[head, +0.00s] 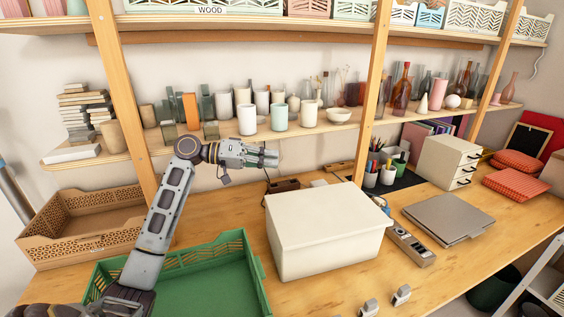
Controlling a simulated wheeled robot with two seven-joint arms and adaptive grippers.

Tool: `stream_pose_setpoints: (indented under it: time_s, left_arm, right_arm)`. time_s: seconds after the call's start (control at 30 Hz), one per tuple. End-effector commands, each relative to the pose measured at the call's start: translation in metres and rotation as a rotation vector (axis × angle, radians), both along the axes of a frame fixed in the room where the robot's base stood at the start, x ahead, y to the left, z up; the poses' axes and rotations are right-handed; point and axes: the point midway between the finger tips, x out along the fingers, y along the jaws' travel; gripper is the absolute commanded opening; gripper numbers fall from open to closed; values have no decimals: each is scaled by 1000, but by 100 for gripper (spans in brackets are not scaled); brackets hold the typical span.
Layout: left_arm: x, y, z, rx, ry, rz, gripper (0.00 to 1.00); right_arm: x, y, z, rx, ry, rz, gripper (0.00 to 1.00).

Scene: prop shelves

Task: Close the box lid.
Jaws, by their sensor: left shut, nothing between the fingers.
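The box (322,256) is off-white and stands on the wooden table near the middle of the head view. Its lid (325,212) lies over the top and looks down flat, with no clear gap along the visible front edge. The back edge is hard to judge. My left gripper (272,158) is shut and empty, in the air behind and to the left of the box, apart from the lid. At the bottom edge, two grey fingertips of my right gripper (386,301) show, spread apart with nothing between them, in front of the box.
A green crate (262,283) stands left of the box, and a brown perforated crate (45,262) farther left. A grey tool (411,244) and a grey folder (447,218) lie to the right. Shelf posts (371,90) and a shelf with vases (247,119) stand behind.

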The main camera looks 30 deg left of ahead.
Motion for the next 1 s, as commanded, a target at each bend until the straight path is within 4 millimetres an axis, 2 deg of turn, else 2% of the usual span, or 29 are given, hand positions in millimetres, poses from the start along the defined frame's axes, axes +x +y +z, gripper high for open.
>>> stream_pose_setpoints:
  time_s: [0.3, 0.63, 1.0]
  left_arm:
    - [-17, 17, 6, 0, 0, -1, 0]
    - [-18, 18, 6, 0, 0, -1, 0]
    - [-18, 17, 7, -1, 2, -2, 0]
  right_arm:
    - [-2, 4, 0, 5, 2, -1, 40]
    - [-2, 4, 0, 5, 1, -2, 40]
    - [8, 4, 3, 5, -12, -2, 40]
